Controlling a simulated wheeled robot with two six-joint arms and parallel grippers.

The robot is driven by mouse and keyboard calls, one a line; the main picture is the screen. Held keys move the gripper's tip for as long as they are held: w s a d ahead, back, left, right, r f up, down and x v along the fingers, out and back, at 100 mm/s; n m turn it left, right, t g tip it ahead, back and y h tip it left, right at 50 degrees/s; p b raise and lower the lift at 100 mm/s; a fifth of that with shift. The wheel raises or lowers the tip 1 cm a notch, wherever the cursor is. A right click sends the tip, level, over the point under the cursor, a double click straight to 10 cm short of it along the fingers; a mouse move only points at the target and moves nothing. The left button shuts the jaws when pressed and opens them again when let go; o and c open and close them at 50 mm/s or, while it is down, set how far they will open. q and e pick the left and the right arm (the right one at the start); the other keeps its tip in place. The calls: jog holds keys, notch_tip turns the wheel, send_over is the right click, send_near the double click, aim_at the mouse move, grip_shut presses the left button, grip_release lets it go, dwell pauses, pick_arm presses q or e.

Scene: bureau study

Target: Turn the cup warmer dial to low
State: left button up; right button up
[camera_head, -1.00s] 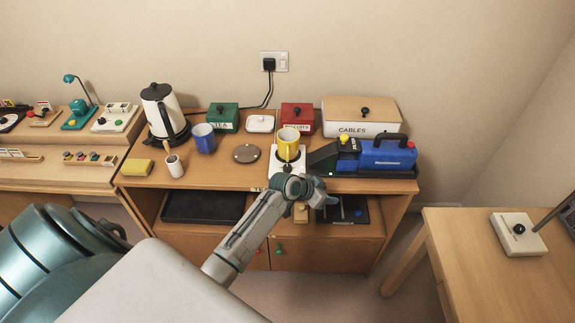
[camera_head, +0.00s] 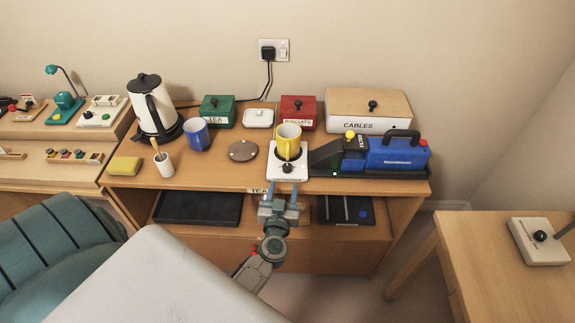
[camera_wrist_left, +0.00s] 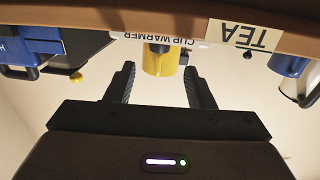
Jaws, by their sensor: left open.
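The cup warmer (camera_head: 301,172) is a white box at the front edge of the bureau top, with a yellow mug (camera_head: 289,136) standing on it. Its dark dial (camera_head: 287,168) is at the front; I cannot read its setting. My left gripper (camera_head: 283,198) is open and empty, in front of and below the dial, apart from it. In the left wrist view, which is upside down, the fingers (camera_wrist_left: 162,86) stand apart with the mug (camera_wrist_left: 158,62) and the "CUP WARMER" label (camera_wrist_left: 170,39) beyond them. My right gripper is not in view.
Open shelves lie below.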

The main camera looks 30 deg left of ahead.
aim_at(287, 170)
pick_arm(q)
jog(key=x, duration=0.9)
jog(key=shift+w+a, duration=0.2)
jog(key=shift+w, duration=0.05)
